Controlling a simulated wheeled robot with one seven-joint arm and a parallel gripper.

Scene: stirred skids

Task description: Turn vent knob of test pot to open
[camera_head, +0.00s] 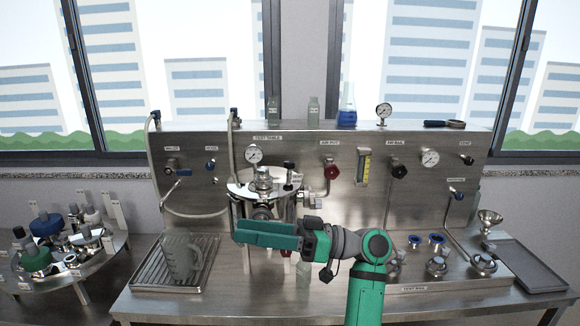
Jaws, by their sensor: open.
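The test pot (284,204) is a steel vessel with a wide round lid (240,188), standing on the bench in front of the steel panel. A pressure gauge (253,154) and small fittings rise from the lid. A small black knob (289,164) sits on a fitting at the lid's right rear, near a small white tag; I cannot read whether it is the vent knob or how it is set. My green gripper (240,234) reaches in from the right, pointing left, in front of the pot and below its lid. It is open, apart from the black knob, and hides the pot's lower front.
A clear jug (181,257) stands on a ribbed drain tray (146,278) at left. The panel carries a red knob (332,172), black knobs and a flowmeter (363,168). Steel fittings (437,265) stand at right beside a dark tray (527,268). A loaded round table (88,274) is far left.

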